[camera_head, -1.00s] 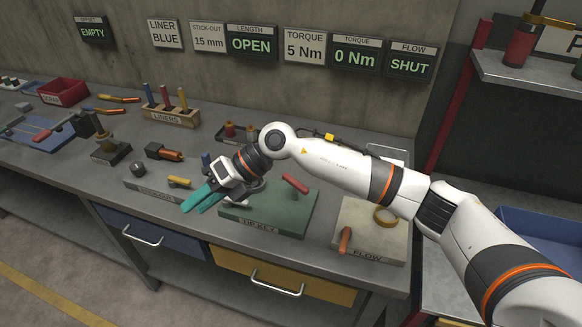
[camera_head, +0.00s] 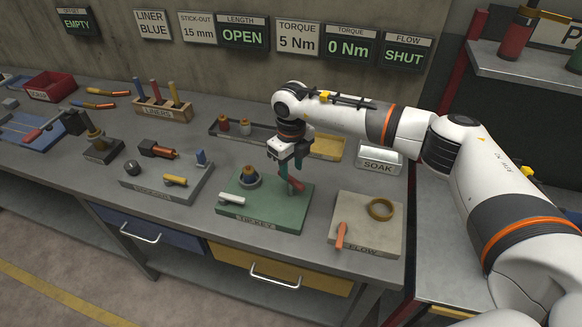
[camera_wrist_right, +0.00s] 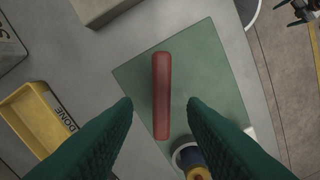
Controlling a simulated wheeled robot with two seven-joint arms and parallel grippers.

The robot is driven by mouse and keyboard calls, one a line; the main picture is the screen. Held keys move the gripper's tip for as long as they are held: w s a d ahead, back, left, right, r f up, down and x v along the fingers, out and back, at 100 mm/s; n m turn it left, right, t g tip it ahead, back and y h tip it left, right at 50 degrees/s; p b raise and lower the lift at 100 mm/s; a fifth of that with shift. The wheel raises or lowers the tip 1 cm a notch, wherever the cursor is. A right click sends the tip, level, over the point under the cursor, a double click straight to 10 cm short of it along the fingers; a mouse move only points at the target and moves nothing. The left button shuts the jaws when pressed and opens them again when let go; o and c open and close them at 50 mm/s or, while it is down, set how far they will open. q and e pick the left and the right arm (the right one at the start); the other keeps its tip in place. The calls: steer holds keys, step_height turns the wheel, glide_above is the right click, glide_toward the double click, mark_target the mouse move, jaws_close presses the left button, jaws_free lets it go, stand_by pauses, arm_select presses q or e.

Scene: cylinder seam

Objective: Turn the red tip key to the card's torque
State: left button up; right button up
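The red tip key (camera_head: 297,185) is a red bar handle on the green TIP KEY board (camera_head: 232,183). In the right wrist view the red bar (camera_wrist_right: 161,95) lies between my two teal fingers. My right gripper (camera_head: 290,177) points down over it, fingers apart with a gap on both sides of the bar. I cannot tell how far above the bar the tips are. The torque card (camera_head: 298,38) reads 5 Nm and the torque display (camera_head: 349,48) reads 0 Nm. My left gripper does not show in the head view.
A brass-topped fitting (camera_head: 249,178) and a white lever (camera_head: 232,198) are on the same board. The FLOW board (camera_head: 375,238) with an orange lever is to the right. The yellow tray (camera_head: 327,147) and SOAK box (camera_head: 379,159) are behind. A dark part at the wrist view's upper right is unclear.

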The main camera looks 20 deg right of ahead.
mark_target(291, 178)
steer(key=shift+f+p, duration=0.3)
steer(key=shift+f, duration=1.15)
steer(key=shift+c, duration=0.4)
jaws_close()
steer(key=shift+a+f+m+b, duration=0.1)
steer(key=shift+f+m+b, duration=0.05)
steer(key=shift+m+b, duration=0.9)
steer(key=m+b, duration=0.1)
steer(key=m, duration=0.2)
steer(key=shift+m, duration=0.25)
steer(key=shift+r, duration=0.2)
steer(key=shift+o, duration=0.4)
jaws_free()
